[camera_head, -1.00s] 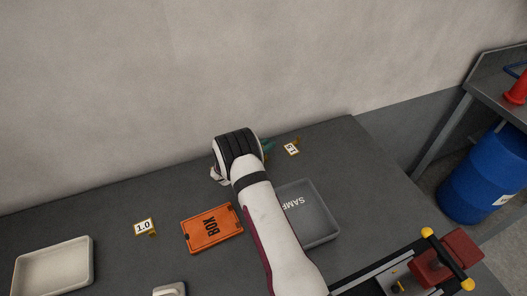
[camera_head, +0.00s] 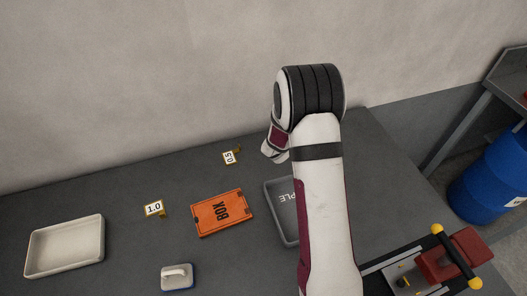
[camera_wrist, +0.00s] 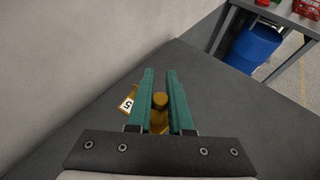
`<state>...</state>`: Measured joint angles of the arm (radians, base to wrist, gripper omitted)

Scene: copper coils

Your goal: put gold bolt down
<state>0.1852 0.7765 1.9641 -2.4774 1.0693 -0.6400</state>
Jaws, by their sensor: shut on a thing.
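The gold bolt (camera_wrist: 159,112) shows in the wrist view between the two green fingers of my gripper (camera_wrist: 160,80). My gripper is shut on it. The dark tabletop lies beyond the fingers, and I cannot tell whether the bolt touches it. In the head view my arm hides the fingers and the bolt.
A gold-framed number tag (camera_wrist: 127,104) is just left of the fingers. In the head view stand more tags (camera_head: 154,208) (camera_head: 231,157), an orange box (camera_head: 208,222), a grey sample tray (camera_head: 275,205) partly behind my arm, a pale tray (camera_head: 32,261) and a handled block (camera_head: 177,280).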

